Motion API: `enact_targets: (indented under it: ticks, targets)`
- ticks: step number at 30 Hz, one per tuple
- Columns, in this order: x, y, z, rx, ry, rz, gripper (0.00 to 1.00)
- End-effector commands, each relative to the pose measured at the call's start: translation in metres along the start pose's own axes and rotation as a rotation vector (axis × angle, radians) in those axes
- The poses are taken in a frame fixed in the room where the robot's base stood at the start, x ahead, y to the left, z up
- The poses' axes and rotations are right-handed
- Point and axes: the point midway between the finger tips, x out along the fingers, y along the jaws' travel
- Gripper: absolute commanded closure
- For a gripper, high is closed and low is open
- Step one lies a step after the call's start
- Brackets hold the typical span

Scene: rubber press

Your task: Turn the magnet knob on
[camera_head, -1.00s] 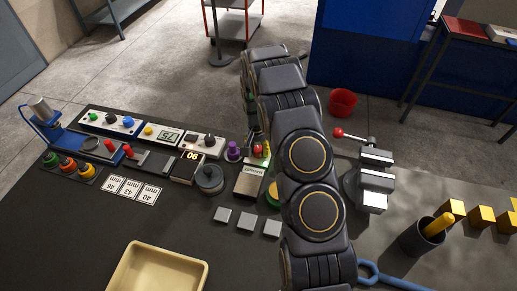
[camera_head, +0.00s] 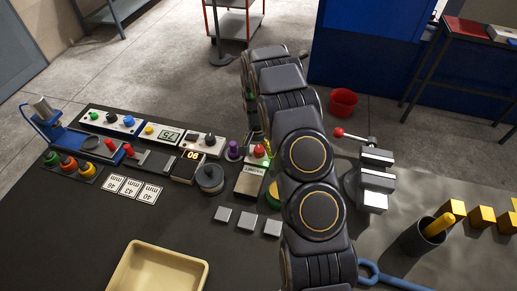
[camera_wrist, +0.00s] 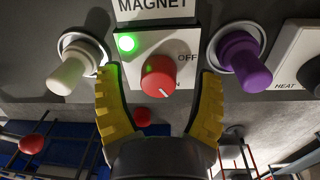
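The red magnet knob (camera_wrist: 159,75) sits on a white panel (camera_wrist: 190,38) labelled MAGNET, OFF and ON, in the wrist view. Its white pointer line is turned down, toward the partly hidden ON mark and away from OFF. A green lamp (camera_wrist: 127,43) at the panel's upper left glows. My gripper (camera_wrist: 157,78) is open, with one yellow finger on each side of the knob and a clear gap on both sides. In the head view the red knob (camera_head: 259,151) shows beside my arm, which hides most of the gripper.
A white knob (camera_wrist: 75,68) and a purple knob (camera_wrist: 240,62) stand close on either side of the fingers. The heat panel (camera_wrist: 296,62) lies to the right in the wrist view.

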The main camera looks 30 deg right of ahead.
Motion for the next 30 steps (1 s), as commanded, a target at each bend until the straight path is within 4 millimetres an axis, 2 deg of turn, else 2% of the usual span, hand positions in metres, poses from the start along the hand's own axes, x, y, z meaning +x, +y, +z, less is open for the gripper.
enact_targets:
  ticks: [8, 14, 21, 24, 30]
  targets:
    - [-0.012, 0.0, -0.002, 0.0, 0.004, -0.002, 0.34]
    - [-0.043, -0.001, -0.001, 0.0, 0.005, -0.002, 0.34]
    - [-0.096, -0.001, -0.001, -0.001, 0.006, -0.004, 0.34]
    - [-0.111, -0.001, -0.001, 0.0, 0.004, -0.003, 0.34]
    - [-0.121, 0.0, 0.0, 0.0, 0.001, -0.001, 0.34]
